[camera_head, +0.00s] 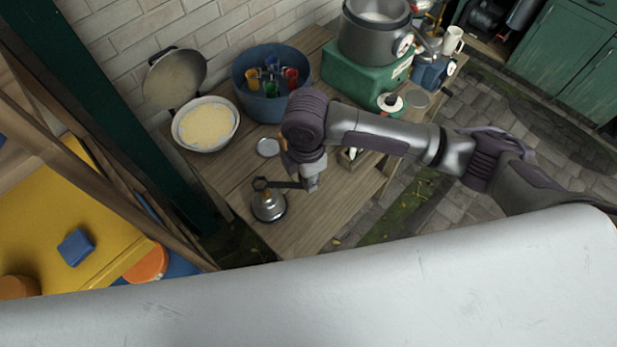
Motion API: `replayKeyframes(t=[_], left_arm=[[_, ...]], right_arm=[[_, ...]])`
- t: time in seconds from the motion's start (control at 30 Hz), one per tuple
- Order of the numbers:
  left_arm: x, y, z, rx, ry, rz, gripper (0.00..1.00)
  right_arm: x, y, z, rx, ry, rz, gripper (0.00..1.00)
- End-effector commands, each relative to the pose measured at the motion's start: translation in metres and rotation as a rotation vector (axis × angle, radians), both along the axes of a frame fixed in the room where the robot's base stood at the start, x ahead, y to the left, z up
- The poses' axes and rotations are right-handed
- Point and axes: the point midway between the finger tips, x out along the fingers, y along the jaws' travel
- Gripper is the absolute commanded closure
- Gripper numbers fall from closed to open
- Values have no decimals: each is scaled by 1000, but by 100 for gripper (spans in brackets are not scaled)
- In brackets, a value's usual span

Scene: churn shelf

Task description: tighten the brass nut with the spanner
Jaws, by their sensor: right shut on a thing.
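The spanner (284,184) is dark, with a ring-shaped end at its left. My right gripper (312,186) is shut on the spanner's right end, over the front part of the wooden table. The spanner's ring end lies over the top of a small round metal fitting (268,206) with a brass-coloured part. The brass nut is too small to make out clearly; I cannot tell whether the ring sits around it or just above it. My left gripper is not in view.
The wooden table (300,235) also holds a white bowl (206,146) of pale food, a blue tub (243,97) with coloured cups, a green box (345,78) under a grey pot (372,40), and a small metal lid (268,147). The table's front corner is clear.

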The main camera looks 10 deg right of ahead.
Motion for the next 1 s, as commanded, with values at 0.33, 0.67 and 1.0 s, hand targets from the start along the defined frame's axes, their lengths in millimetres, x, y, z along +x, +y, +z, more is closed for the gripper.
replayKeyframes(t=[0.33, 0.67, 1.0], left_arm=[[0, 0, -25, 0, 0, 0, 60], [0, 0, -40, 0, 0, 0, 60], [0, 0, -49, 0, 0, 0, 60]], right_arm=[[64, 19, -4, -7, 0, 566, 100], [108, 33, 5, -7, 6, 1037, 100], [114, 35, -1, -6, 7, 1120, 100]])
